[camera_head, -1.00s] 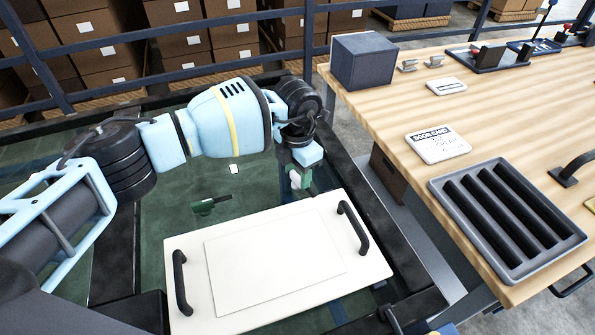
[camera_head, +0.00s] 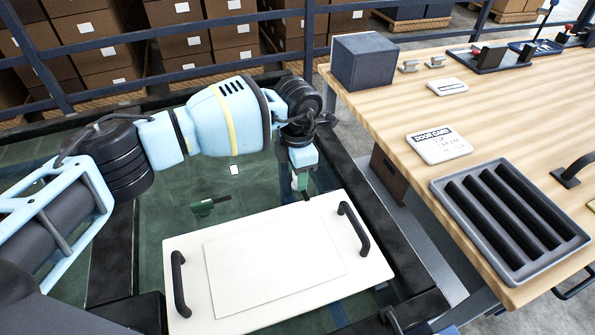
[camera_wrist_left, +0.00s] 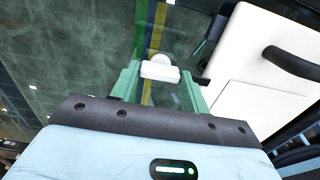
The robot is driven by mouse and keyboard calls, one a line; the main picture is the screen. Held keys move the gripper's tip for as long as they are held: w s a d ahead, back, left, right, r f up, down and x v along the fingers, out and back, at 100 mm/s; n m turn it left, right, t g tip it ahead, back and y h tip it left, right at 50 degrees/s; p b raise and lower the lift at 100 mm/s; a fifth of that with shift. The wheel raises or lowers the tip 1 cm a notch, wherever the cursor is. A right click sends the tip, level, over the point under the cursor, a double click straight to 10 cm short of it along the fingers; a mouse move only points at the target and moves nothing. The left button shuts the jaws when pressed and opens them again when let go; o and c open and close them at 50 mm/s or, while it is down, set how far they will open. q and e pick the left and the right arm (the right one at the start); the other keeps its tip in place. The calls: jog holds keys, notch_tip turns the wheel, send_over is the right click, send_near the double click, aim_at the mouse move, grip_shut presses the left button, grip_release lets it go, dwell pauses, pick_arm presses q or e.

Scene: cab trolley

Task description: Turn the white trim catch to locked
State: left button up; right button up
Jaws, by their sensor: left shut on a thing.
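The white trim catch (camera_wrist_left: 160,69) shows in the left wrist view as a small white knob between the two green fingers of my left gripper (camera_wrist_left: 160,88). The gripper is shut on it. In the head view my left gripper (camera_head: 301,182) points down just beyond the far edge of the white panel (camera_head: 365,262), and only a small white bit of the catch (camera_head: 295,184) shows there. The fingers hide much of the catch, and I cannot read its turn angle. My right gripper is not in view.
The white panel has two black handles (camera_head: 353,229) and lies close to the gripper. A dark green lever-like part (camera_head: 210,206) lies to the left. A wooden bench (camera_head: 380,100) with a grey ribbed tray (camera_head: 438,190) stands right. A dark frame edge (camera_head: 400,245) runs between.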

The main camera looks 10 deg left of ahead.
pick_arm(q)
jog(key=o, duration=1)
jog(key=shift+r, duration=3.9)
